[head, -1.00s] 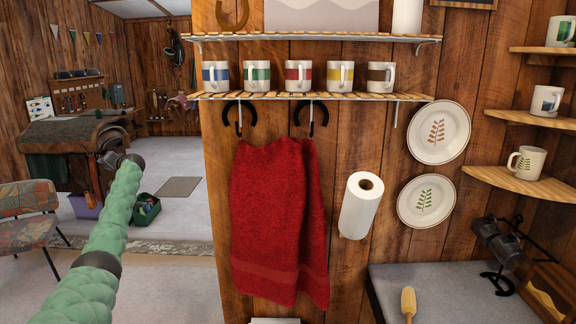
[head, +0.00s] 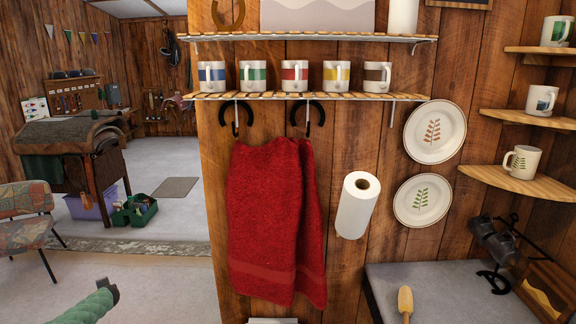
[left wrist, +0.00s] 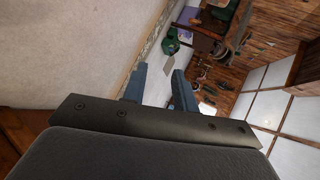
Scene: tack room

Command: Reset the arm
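My left arm (head: 88,308) shows in the head view only as a short green padded section at the bottom left corner, with a dark joint at its upper end. In the left wrist view my left gripper (left wrist: 159,74) has its two fingers apart with nothing between them, so it is open and empty. Beyond the fingers are the pale floor and the room's far side, seen tilted. My right arm and gripper are in neither view.
A red towel (head: 270,220) and a paper roll (head: 355,205) hang on the wooden wall ahead. Several mugs stand on the wall shelf (head: 300,97). A patterned chair (head: 25,215) stands at the left. The floor (head: 150,270) between chair and wall is clear.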

